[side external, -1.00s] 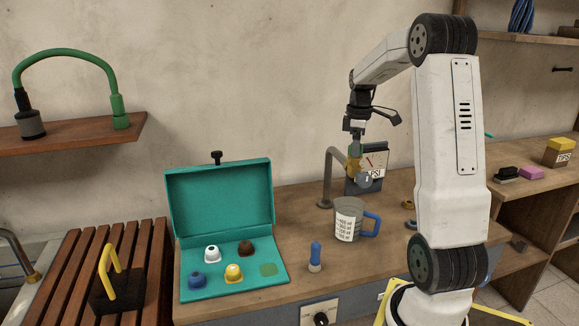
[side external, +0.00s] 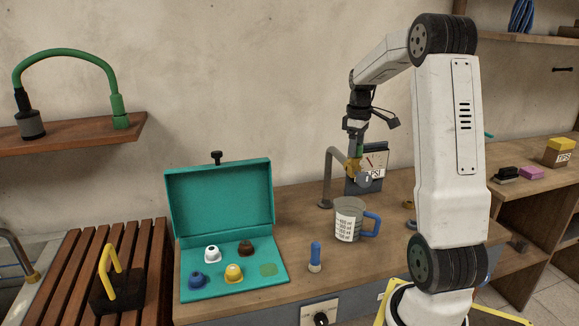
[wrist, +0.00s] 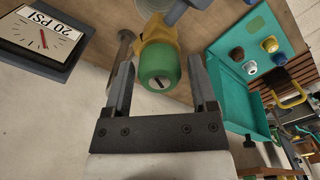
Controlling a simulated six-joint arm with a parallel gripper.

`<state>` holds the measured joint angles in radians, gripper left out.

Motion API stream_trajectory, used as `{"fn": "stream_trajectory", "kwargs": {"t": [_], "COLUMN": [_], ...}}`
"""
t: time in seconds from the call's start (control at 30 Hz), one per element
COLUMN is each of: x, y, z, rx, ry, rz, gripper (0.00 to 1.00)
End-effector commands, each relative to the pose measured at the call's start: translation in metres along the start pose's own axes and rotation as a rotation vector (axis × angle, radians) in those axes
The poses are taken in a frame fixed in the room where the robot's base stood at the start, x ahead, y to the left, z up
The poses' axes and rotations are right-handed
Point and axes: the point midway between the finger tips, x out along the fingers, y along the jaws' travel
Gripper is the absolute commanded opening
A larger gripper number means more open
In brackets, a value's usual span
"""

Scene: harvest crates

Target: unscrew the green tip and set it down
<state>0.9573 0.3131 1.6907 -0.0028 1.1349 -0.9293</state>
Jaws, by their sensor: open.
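The green tip (wrist: 160,66) is a rounded cap with a slot in its end, seated on a yellow fitting (wrist: 159,33). My gripper (wrist: 162,75) is open, with one finger on each side of the tip and a visible gap at both sides. In the side view the green tip (side external: 358,152) points up between the fingers of my gripper (side external: 357,148), above the yellow fitting (side external: 353,166). My fingers partly hide the tip there.
A teal case (side external: 218,199) stands open, holding several coloured caps and a bare green patch (side external: 269,269). A measuring jug (side external: 347,222), a metal post (side external: 328,180) and a pressure gauge (side external: 375,165) stand near the fitting. A blue-topped peg (side external: 315,256) stands in front.

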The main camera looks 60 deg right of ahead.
Motion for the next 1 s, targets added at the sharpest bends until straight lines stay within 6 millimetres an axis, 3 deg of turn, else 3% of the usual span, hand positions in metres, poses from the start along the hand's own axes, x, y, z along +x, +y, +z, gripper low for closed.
{"fn": "stream_trajectory", "kwargs": {"t": [1.0], "x": [0.0000], "y": [0.0000], "z": [0.0000], "rx": [0.170], "ry": [-0.001], "rz": [0.000], "gripper": [0.73]}}
